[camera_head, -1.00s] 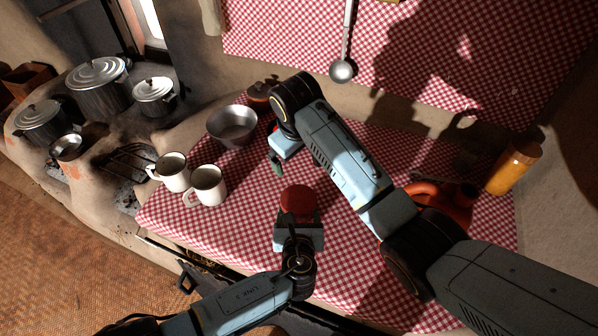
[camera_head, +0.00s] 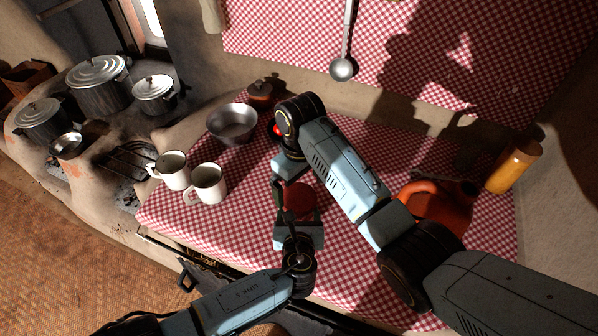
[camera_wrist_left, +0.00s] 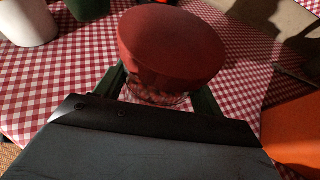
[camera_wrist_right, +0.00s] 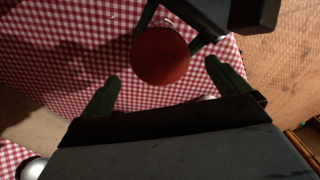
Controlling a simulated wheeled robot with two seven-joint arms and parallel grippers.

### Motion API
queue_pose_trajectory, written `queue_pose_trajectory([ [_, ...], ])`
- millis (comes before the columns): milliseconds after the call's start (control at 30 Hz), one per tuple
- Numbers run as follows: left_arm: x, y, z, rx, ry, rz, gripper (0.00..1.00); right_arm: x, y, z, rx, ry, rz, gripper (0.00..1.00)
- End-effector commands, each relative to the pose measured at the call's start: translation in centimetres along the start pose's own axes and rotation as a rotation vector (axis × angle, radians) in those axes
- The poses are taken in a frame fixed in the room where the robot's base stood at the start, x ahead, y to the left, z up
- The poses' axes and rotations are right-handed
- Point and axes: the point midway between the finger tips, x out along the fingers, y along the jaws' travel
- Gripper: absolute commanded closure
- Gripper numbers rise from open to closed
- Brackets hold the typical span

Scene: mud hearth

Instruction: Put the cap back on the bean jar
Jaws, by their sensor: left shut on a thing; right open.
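The red cap (camera_head: 299,199) sits over the mouth of the bean jar, and it fills the top of the left wrist view (camera_wrist_left: 172,45). Part of the clear jar (camera_wrist_left: 155,97), with beans inside, shows under it. I cannot tell whether the cap is screwed tight. My left gripper (camera_head: 299,217) is shut on the jar below the cap. My right gripper (camera_head: 294,188) is open just beside and above the cap. In the right wrist view the cap (camera_wrist_right: 160,55) lies between its two spread fingers, with no clear contact on either side.
Two white mugs (camera_head: 208,184) and a metal bowl (camera_head: 232,124) stand left on the checked cloth. An orange kettle (camera_head: 436,208) and a yellow-orange cylinder (camera_head: 513,167) are at the right. Lidded pots (camera_head: 99,84) stand on the hearth. Cloth in front of the mugs is clear.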

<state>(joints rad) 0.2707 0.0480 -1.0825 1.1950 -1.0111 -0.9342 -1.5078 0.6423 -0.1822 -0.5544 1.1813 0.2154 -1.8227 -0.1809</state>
Motion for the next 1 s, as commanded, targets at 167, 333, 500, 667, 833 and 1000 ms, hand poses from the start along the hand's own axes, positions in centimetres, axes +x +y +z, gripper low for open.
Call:
queue_pose_trajectory([
  [167, 0.0, 0.0, 0.0, 0.000, 0.000, -0.001, 0.95, 2.6, 0.0, 0.0, 0.000, -0.001, 0.000, 0.00],
  [333, 0.0, 0.0, 0.0, 0.000, 0.000, -0.001, 0.95, 4.0, 0.0, 0.0, 0.000, -0.001, 0.000, 0.00],
  [500, 0.0, 0.0, 0.0, 0.000, 0.000, -0.001, 0.95, 4.3, 0.0, 0.0, -0.001, 0.002, 0.001, 0.00],
  [667, 0.0, 0.0, 0.0, 0.000, 0.000, -0.001, 0.95, 4.3, 0.0, 0.0, 0.000, 0.001, 0.001, 0.00],
  [833, 0.0, 0.0, 0.0, 0.000, 0.000, -0.001, 0.95, 4.3, 0.0, 0.0, 0.000, 0.001, 0.001, 0.21],
  [1000, 0.0, 0.0, 0.0, 0.000, 0.000, -0.001, 0.95, 4.3, 0.0, 0.0, 0.000, 0.001, 0.001, 0.43],
])
